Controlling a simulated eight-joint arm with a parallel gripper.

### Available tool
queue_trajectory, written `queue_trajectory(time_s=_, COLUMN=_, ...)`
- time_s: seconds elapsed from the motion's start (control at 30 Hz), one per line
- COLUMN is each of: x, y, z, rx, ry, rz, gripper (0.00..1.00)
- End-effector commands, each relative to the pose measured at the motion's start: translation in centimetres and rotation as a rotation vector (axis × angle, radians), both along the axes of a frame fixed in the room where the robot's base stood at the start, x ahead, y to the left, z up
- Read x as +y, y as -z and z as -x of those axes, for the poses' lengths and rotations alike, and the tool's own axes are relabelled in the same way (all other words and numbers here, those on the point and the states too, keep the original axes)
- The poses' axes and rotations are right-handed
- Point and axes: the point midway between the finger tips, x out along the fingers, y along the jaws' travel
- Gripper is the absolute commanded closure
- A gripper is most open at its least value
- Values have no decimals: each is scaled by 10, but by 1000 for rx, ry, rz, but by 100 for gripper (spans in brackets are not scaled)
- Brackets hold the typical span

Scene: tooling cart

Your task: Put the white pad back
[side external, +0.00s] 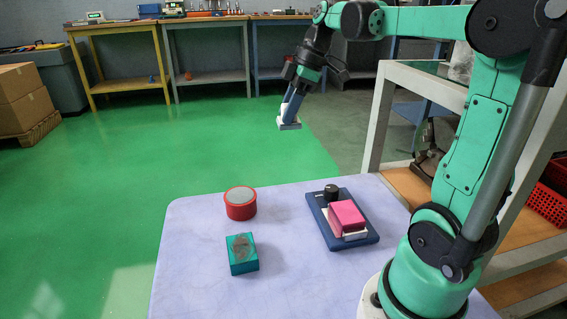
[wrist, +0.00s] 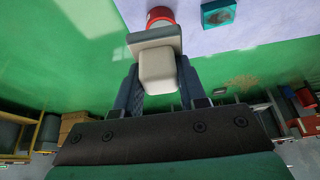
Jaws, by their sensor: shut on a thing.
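The white pad (side external: 289,125) has a flat plate with a pale block-shaped grip on it. My gripper (side external: 291,108) is shut on this grip and holds the pad high in the air, beyond the table's far edge, with the plate facing down. In the wrist view the pad (wrist: 155,40) sits between the two fingers, its plate at the far end. A dark blue tray (side external: 317,211) lies on the table, well below and to the right of the pad. It carries a pink block (side external: 346,216), a white piece partly hidden by that block, and a black knob (side external: 331,192).
A red round container (side external: 240,204) with a grey top and a teal box (side external: 242,254) with a grey patch stand on the pale table (side external: 200,285), left of the tray. A shelf unit (side external: 402,82) stands right of the table. The table between box and tray is clear.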

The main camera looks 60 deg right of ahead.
Motion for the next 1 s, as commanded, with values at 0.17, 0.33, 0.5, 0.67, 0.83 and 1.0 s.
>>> queue_trajectory(time_s=0.17, x=6, y=3, z=-16, rx=-1, ry=-67, rz=0, gripper=100)
queue_trajectory(time_s=0.33, x=7, y=33, z=-17, rx=-2, ry=-71, rz=0, gripper=100)
queue_trajectory(time_s=0.5, x=6, y=74, z=-17, rx=-1, ry=-69, rz=0, gripper=100)
queue_trajectory(time_s=0.67, x=6, y=112, z=-17, rx=-1, ry=-69, rz=0, gripper=100)
queue_trajectory(time_s=0.83, x=7, y=146, z=-16, rx=-1, ry=-68, rz=0, gripper=100)
queue_trajectory(time_s=1.0, x=6, y=162, z=-17, rx=-1, ry=-68, rz=0, gripper=100)
